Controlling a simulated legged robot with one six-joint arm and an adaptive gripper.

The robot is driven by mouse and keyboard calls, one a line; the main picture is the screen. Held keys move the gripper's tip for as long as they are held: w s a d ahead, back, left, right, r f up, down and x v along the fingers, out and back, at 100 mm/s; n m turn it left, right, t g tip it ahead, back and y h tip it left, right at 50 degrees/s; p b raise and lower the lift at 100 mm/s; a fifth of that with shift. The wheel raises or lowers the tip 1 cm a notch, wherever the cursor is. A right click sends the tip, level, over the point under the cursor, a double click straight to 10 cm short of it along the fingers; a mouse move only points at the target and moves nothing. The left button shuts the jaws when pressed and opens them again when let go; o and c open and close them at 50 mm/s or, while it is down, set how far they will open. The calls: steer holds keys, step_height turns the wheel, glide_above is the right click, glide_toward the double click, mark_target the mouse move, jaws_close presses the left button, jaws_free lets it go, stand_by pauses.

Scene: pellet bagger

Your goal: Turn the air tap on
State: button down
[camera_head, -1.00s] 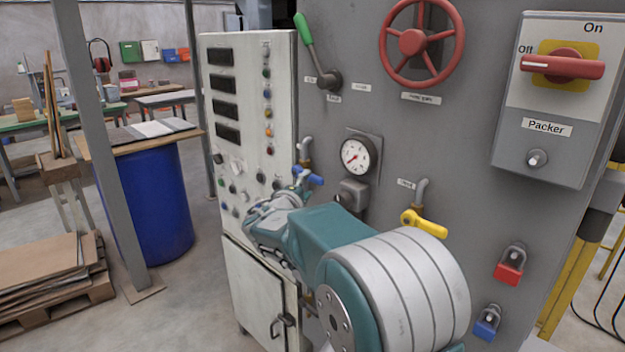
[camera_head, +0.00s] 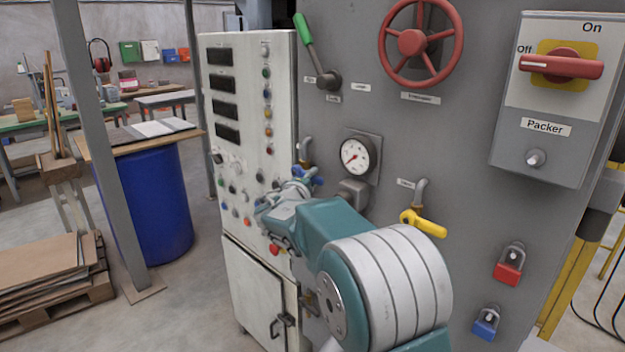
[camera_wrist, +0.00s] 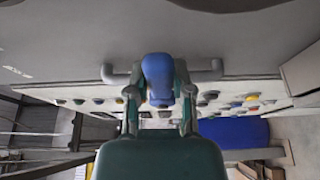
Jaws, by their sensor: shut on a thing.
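A tap with a blue handle (camera_head: 316,181) sits on a thin pipe (camera_head: 306,150) left of the pressure gauge. In the wrist view the blue handle (camera_wrist: 159,77) stands between my two fingers, with the grey pipe behind it. My gripper (camera_wrist: 160,98) is shut on this handle. In the head view my teal and white arm reaches in from the lower right, and its wrist hides part of the tap. A second tap with a yellow handle (camera_head: 424,224) is to the right, apart from my gripper. The small labels are too blurred to read.
The white control cabinet (camera_head: 228,165) with buttons is close left of my gripper. The gauge (camera_head: 357,156), red handwheel (camera_head: 420,42), green lever (camera_head: 304,30) and Packer switch box (camera_head: 545,130) are on the grey panel. A blue drum (camera_head: 152,205) stands farther left.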

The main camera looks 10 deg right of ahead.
steer(key=shift+w+r+n+g+y, duration=0.15)
steer(key=shift+r+n+g, duration=0.15)
steer(key=shift+n, duration=0.4)
steer(key=shift+r+n+g+y, duration=0.2)
steer(key=shift+r+n, duration=0.2)
steer(key=shift+n, duration=0.3)
steer(key=n, duration=0.1)
steer(key=r+g, duration=0.1)
steer(key=n, duration=0.1)
steer(key=shift+w+a+r+n+g, duration=0.25)
steer(key=shift+w+n+g, duration=0.05)
steer(key=shift+w+a+r+n+g, duration=0.3)
steer(key=shift+w+r+n+g, duration=0.2)
steer(key=shift+n, duration=0.5)
steer(key=shift+w+a+r+n+g, duration=0.3)
steer(key=shift+r+n+g, duration=0.25)
steer(key=shift+n, duration=0.45)
steer(key=shift+g, duration=0.25)
steer(key=shift+c, duration=2.4)
jaws_free()
steer(key=shift+w, duration=0.1)
